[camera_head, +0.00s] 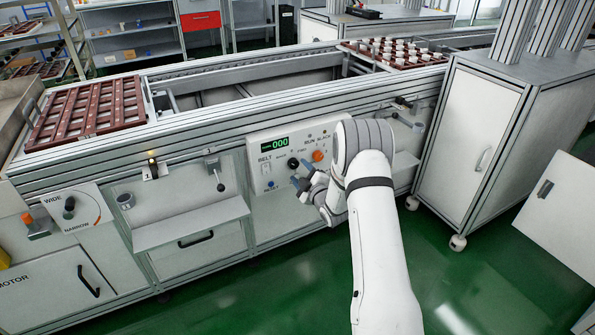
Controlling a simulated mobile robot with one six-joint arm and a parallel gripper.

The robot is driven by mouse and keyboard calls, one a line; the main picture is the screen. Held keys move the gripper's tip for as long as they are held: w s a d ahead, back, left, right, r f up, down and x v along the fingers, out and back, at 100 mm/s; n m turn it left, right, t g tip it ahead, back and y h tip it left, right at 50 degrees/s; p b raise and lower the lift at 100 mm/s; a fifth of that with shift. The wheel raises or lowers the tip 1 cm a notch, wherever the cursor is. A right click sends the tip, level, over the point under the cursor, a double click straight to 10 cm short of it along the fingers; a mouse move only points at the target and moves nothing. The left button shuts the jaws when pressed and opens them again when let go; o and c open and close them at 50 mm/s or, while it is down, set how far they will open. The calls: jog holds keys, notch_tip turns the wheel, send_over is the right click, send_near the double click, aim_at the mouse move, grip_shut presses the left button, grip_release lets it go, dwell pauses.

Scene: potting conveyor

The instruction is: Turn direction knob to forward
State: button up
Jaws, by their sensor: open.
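The control panel (254,156) is a white plate on the front of the conveyor, with a green display reading 000 and a "BELT" label. A small black knob (293,163) sits on it below the display; its pointer direction is too small to read. An orange round control (318,156) is to its right. My gripper (301,176) is open and empty just in front of the panel, below and slightly right of the black knob in the picture. I cannot tell whether it touches anything. My arm hides the panel's right end.
A white switch (266,168) and a blue button (271,184) are on the panel's left. A small shelf (190,222) juts out left of the panel. A white cabinet (478,130) stands at right. A brown tray (88,110) lies on the conveyor's left end. The green floor in front is clear.

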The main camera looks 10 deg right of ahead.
aim_at(295, 165)
jog(key=shift+x, duration=1.65)
jog(key=shift+c, duration=0.4)
jog(key=shift+d, duration=0.1)
jog(key=c, duration=0.9)
